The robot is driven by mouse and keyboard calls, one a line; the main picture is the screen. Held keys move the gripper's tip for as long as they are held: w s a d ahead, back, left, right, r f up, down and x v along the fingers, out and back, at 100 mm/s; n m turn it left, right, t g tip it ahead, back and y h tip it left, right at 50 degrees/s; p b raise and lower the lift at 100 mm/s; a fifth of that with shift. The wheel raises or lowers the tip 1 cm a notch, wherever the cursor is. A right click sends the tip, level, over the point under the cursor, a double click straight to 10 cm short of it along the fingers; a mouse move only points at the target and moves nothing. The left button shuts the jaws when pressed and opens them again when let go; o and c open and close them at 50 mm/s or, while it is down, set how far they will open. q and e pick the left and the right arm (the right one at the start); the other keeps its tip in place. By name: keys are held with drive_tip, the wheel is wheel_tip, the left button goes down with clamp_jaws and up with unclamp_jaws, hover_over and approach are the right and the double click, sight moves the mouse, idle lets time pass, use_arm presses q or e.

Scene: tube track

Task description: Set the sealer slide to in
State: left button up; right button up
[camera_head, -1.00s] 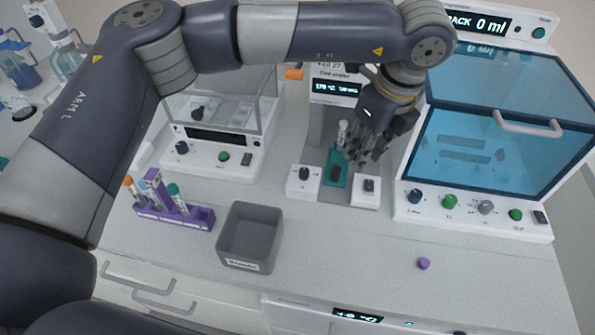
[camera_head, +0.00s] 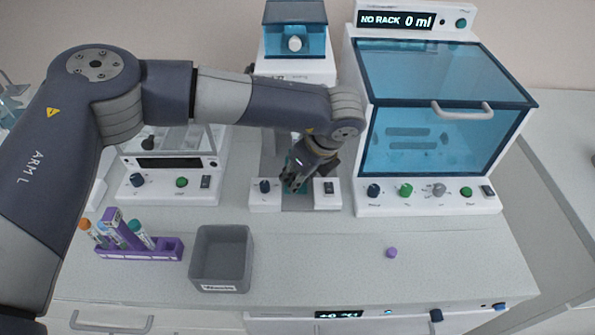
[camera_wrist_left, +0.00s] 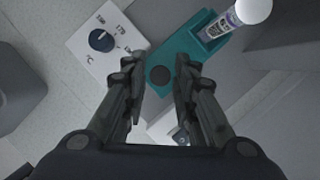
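The sealer's teal slide (camera_wrist_left: 188,48) shows in the left wrist view, with a dark round knob (camera_wrist_left: 160,76) on it. A tube with a white cap (camera_wrist_left: 250,12) stands in the slide's holder. My left gripper (camera_wrist_left: 160,70) is open, its two fingers on either side of the knob with gaps showing. In the head view my left gripper (camera_head: 292,184) is down at the front of the sealer, between its white dial box (camera_head: 265,194) and white switch box (camera_head: 327,194), and hides most of the slide. My right gripper is not in view.
A large blue-lidded machine (camera_head: 440,130) stands close on the right, and a white instrument (camera_head: 170,180) on the left. A purple tube rack (camera_head: 140,248), a grey bin (camera_head: 221,260) and a purple cap (camera_head: 391,252) are on the counter in front.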

use_arm(q)
drive_tip(key=shift+w+f, duration=0.1)
drive_tip(key=shift+f, duration=0.1)
drive_tip(key=shift+a, duration=0.1)
drive_tip(key=shift+c, duration=0.2)
clamp_jaws()
drive_tip(key=shift+w+f+b, duration=0.2)
drive_tip(key=shift+w+b, duration=0.75)
drive_tip(key=shift+b, duration=0.2)
drive_tip(key=shift+w+r+b, duration=0.15)
drive_tip(key=shift+w+b, duration=0.65)
drive_tip(key=shift+w, duration=0.15)
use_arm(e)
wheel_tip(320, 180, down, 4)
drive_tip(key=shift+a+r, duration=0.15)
use_arm(q)
drive_tip(key=shift+o, duration=0.2)
unclamp_jaws()
